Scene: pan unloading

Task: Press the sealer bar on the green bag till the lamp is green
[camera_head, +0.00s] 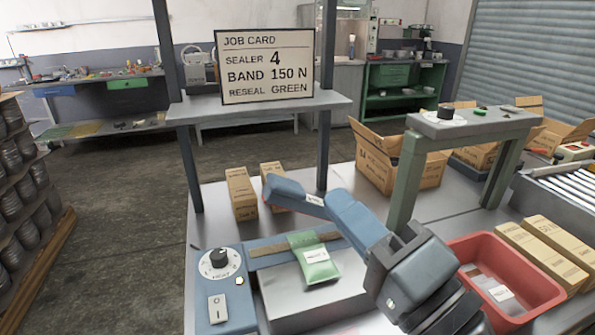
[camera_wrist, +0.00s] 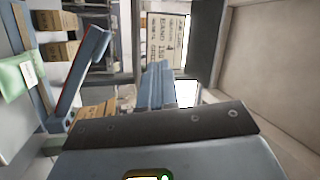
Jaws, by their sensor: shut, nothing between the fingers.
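The green bag (camera_head: 315,262) lies across the blue sealer (camera_head: 240,300), over its brown strip (camera_head: 268,247). It also shows at the left of the wrist view (camera_wrist: 15,80). The sealer bar (camera_head: 287,190) is raised and tilted, its free end up at the left, apart from the bag; it also shows in the wrist view (camera_wrist: 82,75). My gripper (camera_head: 342,208) is shut and empty, beside the bar and hiding part of it; its fingers show in the wrist view (camera_wrist: 158,85). A small pale lamp (camera_head: 239,281) sits below the sealer dial (camera_head: 219,259); its colour is unclear.
A job card (camera_head: 265,67) stands on a shelf behind and reads band 150 N, reseal green. A red bin (camera_head: 530,270) with a grey bag, cartons (camera_head: 545,255) and a green-grey stand (camera_head: 410,170) are at the right. Two small cartons (camera_head: 240,195) stand behind the sealer.

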